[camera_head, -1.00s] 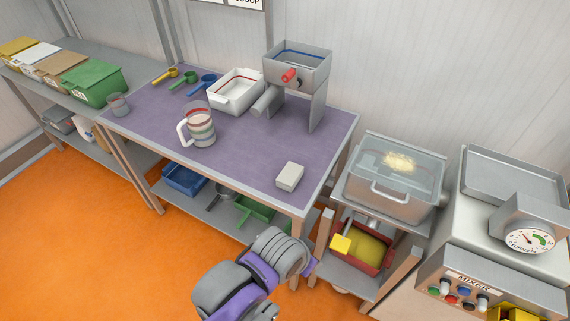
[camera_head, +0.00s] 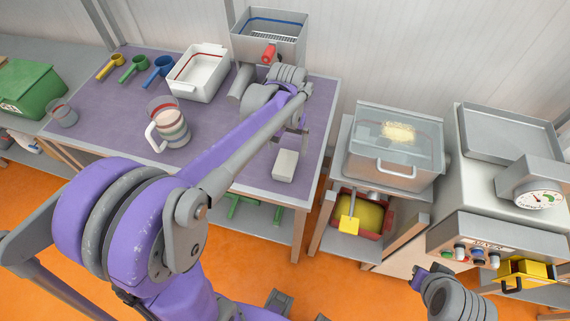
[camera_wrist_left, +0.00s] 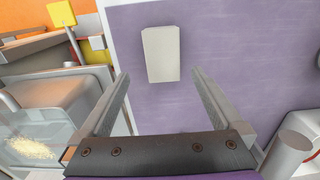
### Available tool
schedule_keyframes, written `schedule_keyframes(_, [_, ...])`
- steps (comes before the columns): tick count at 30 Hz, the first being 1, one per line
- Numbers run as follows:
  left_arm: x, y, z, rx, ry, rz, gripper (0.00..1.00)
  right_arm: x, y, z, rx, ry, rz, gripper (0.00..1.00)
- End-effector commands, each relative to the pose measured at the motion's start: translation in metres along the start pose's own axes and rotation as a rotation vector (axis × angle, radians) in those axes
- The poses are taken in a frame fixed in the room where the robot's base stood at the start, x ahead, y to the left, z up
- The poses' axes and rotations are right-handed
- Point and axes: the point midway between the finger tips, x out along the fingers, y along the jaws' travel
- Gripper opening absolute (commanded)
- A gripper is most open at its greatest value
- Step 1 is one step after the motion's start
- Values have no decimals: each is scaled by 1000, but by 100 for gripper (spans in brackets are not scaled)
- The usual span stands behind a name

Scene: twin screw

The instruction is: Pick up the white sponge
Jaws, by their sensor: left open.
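The white sponge (camera_head: 286,165) is a small pale block lying flat on the purple tabletop (camera_head: 225,130), near its front right corner. It also shows in the left wrist view (camera_wrist_left: 160,50), whole and unobstructed. My left gripper (camera_head: 291,142) is over the table just behind the sponge in the head view, pointing down. In the left wrist view its two fingers are spread wide and empty, with the sponge just beyond the gap between their tips. They do not appear to touch the sponge. Only links of my right arm show at the lower right; its gripper is not seen.
A striped measuring jug (camera_head: 168,125), a white tub (camera_head: 197,72) and a grey metal hopper machine (camera_head: 268,35) stand on the table. A lidded clear container (camera_head: 395,150) and a mixer (camera_head: 480,240) stand to the right. The tabletop around the sponge is clear.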

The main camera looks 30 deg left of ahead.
Motion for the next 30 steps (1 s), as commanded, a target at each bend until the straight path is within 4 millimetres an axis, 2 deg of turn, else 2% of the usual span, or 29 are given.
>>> schedule_keyframes(4, [27, 0, 0, 0, 0, 0, 100, 3, 0, 3, 0, -3, 0, 0])
schedule_keyframes(13, [53, -2, -1, 0, 2, 0, 100, 4, 0, 4, 0, -3, 0, 0])
schedule_keyframes(21, [90, -6, -2, 0, 2, 0, 100, 4, 0, 4, 0, -4, 0, 0])
schedule_keyframes(30, [94, -6, -2, 0, 2, 0, 100, 4, 0, 5, 0, -4, 0, 0])
